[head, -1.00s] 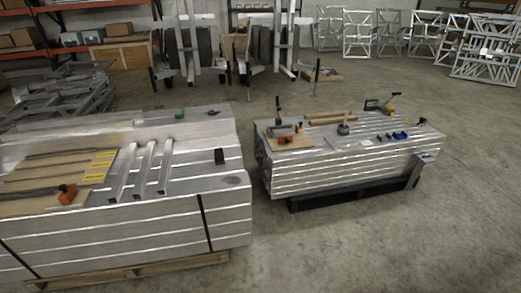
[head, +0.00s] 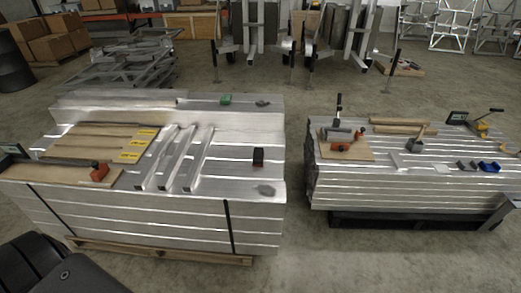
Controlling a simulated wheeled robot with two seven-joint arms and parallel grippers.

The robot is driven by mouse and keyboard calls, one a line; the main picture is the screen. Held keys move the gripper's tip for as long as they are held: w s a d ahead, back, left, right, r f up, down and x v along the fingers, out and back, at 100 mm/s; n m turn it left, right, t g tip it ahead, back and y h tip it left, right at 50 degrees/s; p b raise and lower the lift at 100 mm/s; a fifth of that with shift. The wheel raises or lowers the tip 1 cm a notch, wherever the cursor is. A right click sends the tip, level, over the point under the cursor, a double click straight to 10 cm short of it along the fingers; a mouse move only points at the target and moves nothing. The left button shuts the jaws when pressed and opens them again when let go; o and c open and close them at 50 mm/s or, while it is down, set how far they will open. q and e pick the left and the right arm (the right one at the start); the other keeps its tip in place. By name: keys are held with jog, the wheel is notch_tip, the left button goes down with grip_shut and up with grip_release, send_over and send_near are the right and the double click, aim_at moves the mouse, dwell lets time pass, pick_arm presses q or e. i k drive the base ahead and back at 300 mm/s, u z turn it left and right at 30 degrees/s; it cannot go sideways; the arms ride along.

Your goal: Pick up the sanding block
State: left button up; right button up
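No object is clearly marked as the sanding block. A small dark block with a reddish side (head: 258,157) sits upright near the right end of the left stack of aluminium planks (head: 150,212). A small green block (head: 225,99) lies near that stack's back edge, with a grey lump (head: 262,103) beside it. Another flat grey piece (head: 267,190) lies at the front right corner. I cannot tell which of these is the sanding block. Neither gripper is in view. A dark part at the lower left looks like my own arm.
The left stack also bears wooden boards (head: 85,141), metal bars (head: 178,165) and an orange tool (head: 99,173). A second stack (head: 400,190) on the right holds a board, clamps and small blue and grey parts. Open concrete floor lies between the stacks and in front.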

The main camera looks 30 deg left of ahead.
aim_at(258, 158)
jog(key=u, duration=0.5)
jog(key=i, duration=0.8)
jog(key=u, duration=0.8)
